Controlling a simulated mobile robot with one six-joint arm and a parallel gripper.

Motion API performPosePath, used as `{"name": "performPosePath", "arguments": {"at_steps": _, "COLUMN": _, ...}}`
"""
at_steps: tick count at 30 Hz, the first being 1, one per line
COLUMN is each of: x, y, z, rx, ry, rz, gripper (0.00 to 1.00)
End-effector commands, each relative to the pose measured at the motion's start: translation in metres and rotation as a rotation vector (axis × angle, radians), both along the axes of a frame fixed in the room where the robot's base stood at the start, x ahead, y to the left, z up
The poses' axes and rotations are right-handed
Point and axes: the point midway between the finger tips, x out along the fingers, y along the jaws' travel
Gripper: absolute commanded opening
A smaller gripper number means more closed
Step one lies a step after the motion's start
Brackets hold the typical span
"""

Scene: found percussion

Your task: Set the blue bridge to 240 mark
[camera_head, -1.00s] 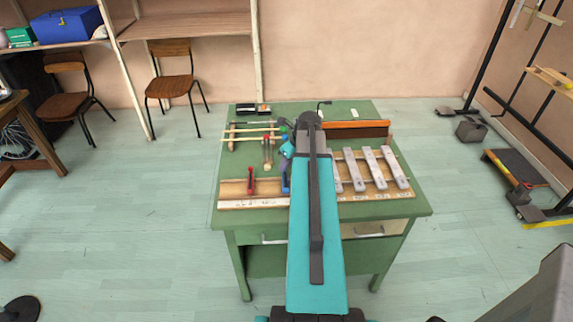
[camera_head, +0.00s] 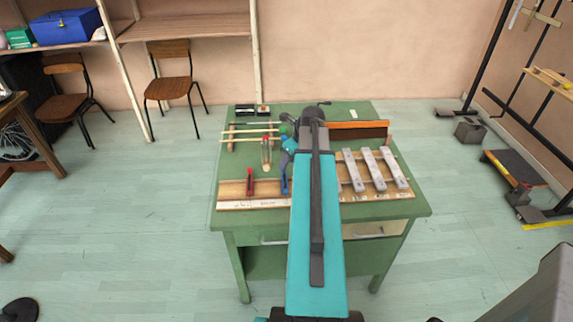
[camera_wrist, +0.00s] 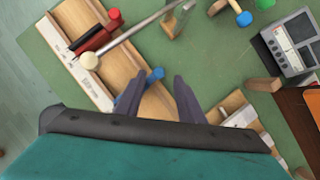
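The blue bridge (camera_head: 284,182) stands on the wooden board along the front of the green table, just left of my arm. In the wrist view its blue knob (camera_wrist: 155,75) shows beside my left finger; the finger hides much of the rest. My gripper (camera_wrist: 157,84) is open above the board, its two dark fingers apart with wood visible between them. A pale marked scale strip (camera_head: 240,204) runs along the board's front edge. Its numbers are too small to read, so the 240 mark cannot be picked out.
The red bridge (camera_head: 250,182) stands left of the blue one on the same board. A cream-headed mallet (camera_wrist: 89,61) is near it. Grey bars (camera_head: 372,170) lie right of my arm. A grey device (camera_wrist: 293,42) is at the wrist view's right.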

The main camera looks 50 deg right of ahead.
Motion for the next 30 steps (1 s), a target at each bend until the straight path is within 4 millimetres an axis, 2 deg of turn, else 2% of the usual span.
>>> {"name": "performPosePath", "arguments": {"at_steps": 24, "x": -0.035, "y": -0.001, "z": 0.084, "rx": -0.002, "ry": -0.001, "rz": -0.001, "gripper": 0.35}}
{"name": "performPosePath", "arguments": {"at_steps": 30, "x": -0.041, "y": -0.001, "z": 0.099, "rx": -0.001, "ry": -0.001, "rz": 0.000, "gripper": 0.35}}
